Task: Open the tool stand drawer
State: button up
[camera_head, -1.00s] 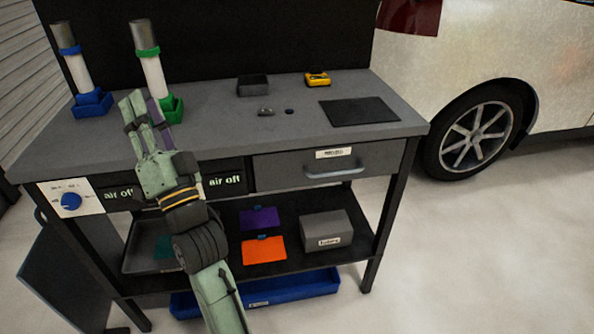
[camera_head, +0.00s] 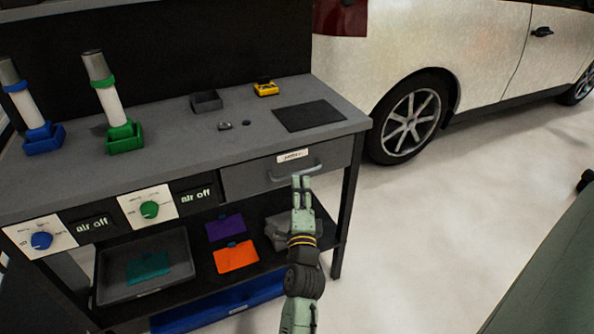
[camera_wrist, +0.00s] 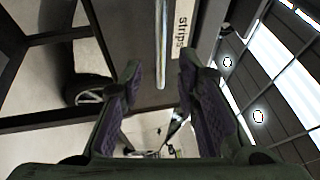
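The tool stand drawer (camera_head: 240,181) is a grey front at the right end of the workbench, and it looks closed. Its curved metal handle (camera_head: 280,176) runs across the front below a white label (camera_head: 292,155). In the wrist view the handle (camera_wrist: 161,45) appears as a vertical bar ahead, between the lines of the two fingers, with the "Strips" label (camera_wrist: 183,28) beside it. My gripper (camera_head: 302,181) is at the right end of the handle in the head view.
A shelf below holds a tray (camera_head: 120,290) and packets.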

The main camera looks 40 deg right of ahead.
aim_at(299, 173)
jog(key=p+x, duration=0.1)
jog(key=x, duration=0.5)
jog(key=shift+c, duration=0.2)
grip_shut()
dwell(0.6)
